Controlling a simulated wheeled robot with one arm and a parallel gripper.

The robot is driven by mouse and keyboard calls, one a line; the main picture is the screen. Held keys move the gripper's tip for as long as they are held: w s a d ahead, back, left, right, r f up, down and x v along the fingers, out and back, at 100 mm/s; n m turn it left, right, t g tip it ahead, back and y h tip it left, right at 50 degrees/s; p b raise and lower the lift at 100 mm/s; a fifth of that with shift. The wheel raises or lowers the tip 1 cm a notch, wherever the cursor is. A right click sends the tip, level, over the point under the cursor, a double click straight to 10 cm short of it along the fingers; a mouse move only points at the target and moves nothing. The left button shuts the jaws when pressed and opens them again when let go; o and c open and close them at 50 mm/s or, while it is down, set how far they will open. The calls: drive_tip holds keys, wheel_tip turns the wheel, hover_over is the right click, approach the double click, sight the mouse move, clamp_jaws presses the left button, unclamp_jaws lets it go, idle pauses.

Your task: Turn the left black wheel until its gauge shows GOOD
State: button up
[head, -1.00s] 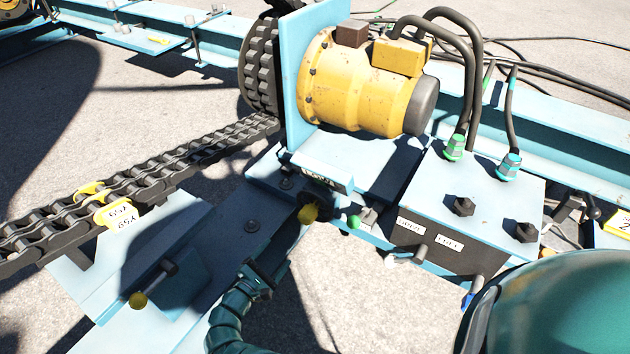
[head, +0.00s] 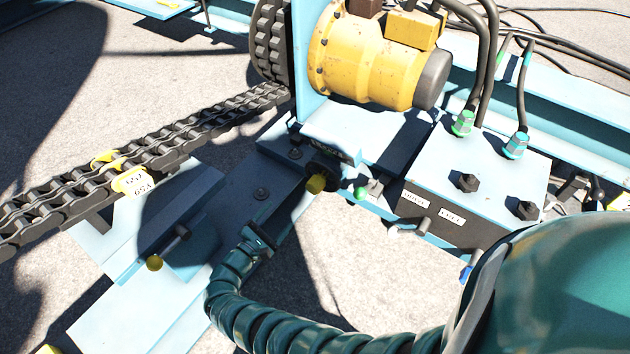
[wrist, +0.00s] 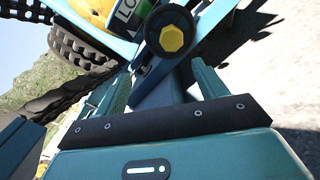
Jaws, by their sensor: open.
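A black wheel with a yellow hexagonal hub (head: 317,183) sits on the front of the blue motor mount, at the end of the blue beam. In the wrist view the same wheel (wrist: 171,38) lies just beyond my fingers, above the gap between them. A gauge plate (wrist: 128,14) beside it shows dark letters beginning "LO"; the rest is hidden. The plate is too small to read in the head view. My gripper (wrist: 162,84) is open and empty, its two teal fingers apart. In the head view my gripper (head: 262,240) is below and left of the wheel, apart from it.
A heavy chain (head: 150,150) runs at left up to a toothed wheel (head: 270,45) beside the yellow motor (head: 365,60). A blue box (head: 480,170) with black knobs, cables and small levers stands right of the wheel.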

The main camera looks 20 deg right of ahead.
sight(311, 191)
drive_tip(key=shift+m, duration=0.4)
drive_tip(key=b+x, duration=0.1)
drive_tip(key=x, duration=0.4)
drive_tip(key=f+b+x, duration=0.1)
drive_tip(key=b+x, duration=0.1)
drive_tip(key=x, duration=0.4)
drive_tip(key=s+f+b+x, duration=0.1)
drive_tip(key=b+x, duration=0.1)
drive_tip(key=x, duration=0.4)
drive_tip(key=shift+d+f, duration=0.25)
drive_tip(key=shift+d, duration=0.2)
drive_tip(key=shift+w+d+r+b, duration=0.15)
drive_tip(key=shift+w+d+b, duration=0.2)
drive_tip(key=shift+w+d, duration=0.05)
drive_tip(key=c, duration=1.4)
